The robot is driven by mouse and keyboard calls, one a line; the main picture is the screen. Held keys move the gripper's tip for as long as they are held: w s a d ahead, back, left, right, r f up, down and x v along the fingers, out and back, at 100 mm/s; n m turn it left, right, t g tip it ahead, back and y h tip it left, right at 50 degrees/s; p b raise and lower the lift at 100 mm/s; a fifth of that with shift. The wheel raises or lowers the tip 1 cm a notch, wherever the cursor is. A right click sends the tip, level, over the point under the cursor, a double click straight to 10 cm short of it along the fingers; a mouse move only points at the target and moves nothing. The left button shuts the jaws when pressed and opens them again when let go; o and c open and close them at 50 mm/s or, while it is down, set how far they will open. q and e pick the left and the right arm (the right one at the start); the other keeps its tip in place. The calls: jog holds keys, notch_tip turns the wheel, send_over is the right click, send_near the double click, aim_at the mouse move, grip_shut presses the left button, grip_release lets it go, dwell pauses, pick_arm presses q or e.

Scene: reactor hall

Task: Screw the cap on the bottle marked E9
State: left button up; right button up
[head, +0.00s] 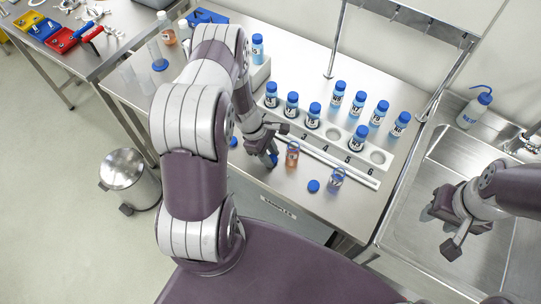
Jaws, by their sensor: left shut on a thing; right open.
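A small bottle with orange contents (292,154) stands upright on the steel bench, with no blue cap visible on it. A clear bottle (336,179) with a dark label stands to the right and also shows no blue cap. A loose blue cap (313,186) lies between and in front of them. Another blue cap (233,142) shows partly behind my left arm. The labels are too small to read, so I cannot tell which is E9. My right gripper (452,226) is open and empty over the sink.
A white numbered rack (328,150) holds several blue-capped bottles behind the work area. A steel sink (410,215) with a wash bottle (474,107) is at right. A side table with coloured bins (58,38) and a pedal bin (122,168) are at left.

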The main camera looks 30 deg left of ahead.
aim_at(277, 160)
pick_arm(q)
notch_tip(277, 160, up, 4)
jog(key=shift+f+b, duration=0.1)
jog(key=shift+b, duration=0.55)
jog(key=s+d+r+b, duration=0.2)
jog(key=s+d+r, duration=0.5)
jog(key=s, duration=0.1)
jog(key=shift+s+d, duration=0.35)
jog(key=shift+d, duration=0.05)
